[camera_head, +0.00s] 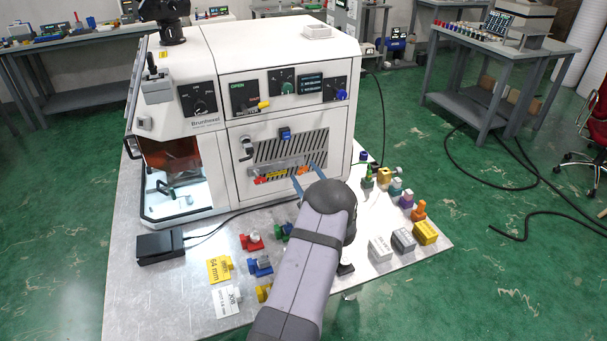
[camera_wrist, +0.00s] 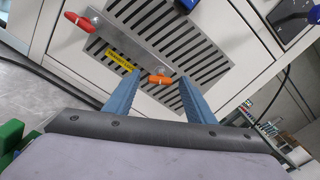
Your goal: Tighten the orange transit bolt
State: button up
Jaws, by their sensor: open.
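The orange transit bolt (camera_wrist: 160,80) has a short handle and sits at one end of a metal bar on the slotted vent of the white machine. It also shows in the head view (camera_head: 303,171). A red bolt (camera_wrist: 77,21) sits at the bar's other end, also seen in the head view (camera_head: 260,180). A yellow label (camera_wrist: 121,61) lies between them. My gripper (camera_wrist: 157,82) is open, with its two blue fingers on either side of the orange bolt in the wrist view. I cannot tell whether they touch it. The gripper also shows in the head view (camera_head: 306,172).
The white machine (camera_head: 275,60) has knobs and a blue handle (camera_head: 284,134) above the vent. Colored blocks, tags and a black pedal (camera_head: 160,246) lie on the metal table (camera_head: 180,300). Several colored pieces stand right of my arm.

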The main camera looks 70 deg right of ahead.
jog(key=shift+b+v, duration=0.55)
jog(key=shift+v, duration=2.05)
